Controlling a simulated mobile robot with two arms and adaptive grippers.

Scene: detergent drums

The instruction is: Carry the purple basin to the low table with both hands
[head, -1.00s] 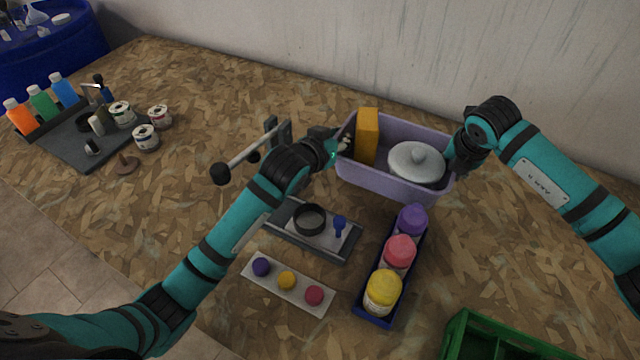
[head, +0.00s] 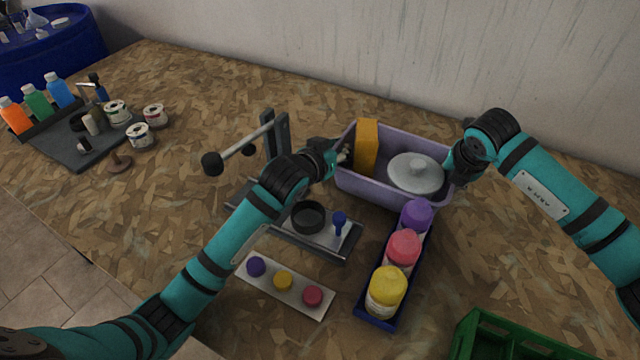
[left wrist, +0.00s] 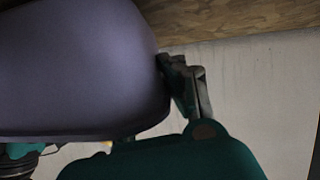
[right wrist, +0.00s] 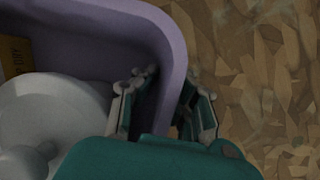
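The purple basin (head: 375,190) is near the back wall and holds a yellow box (head: 366,148) and a white lidded round thing (head: 414,174). My left gripper (head: 338,160) is at its left rim. In the left wrist view the basin's outer wall (left wrist: 80,70) fills the left, with one finger beside it; the other finger is mostly hidden. My right gripper (head: 455,160) is at the right rim. In the right wrist view its fingers (right wrist: 168,105) straddle the basin wall (right wrist: 165,35), one inside, one outside. Whether the basin is clear of the worktop is hard to tell. No low table is clearly visible.
A blue tray of capped bottles (head: 385,290) stands just in front of the basin. A rack with a bar (head: 240,145) and a black ring on a plate (head: 308,216) are to the left. A green crate (head: 500,340) is at the front right.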

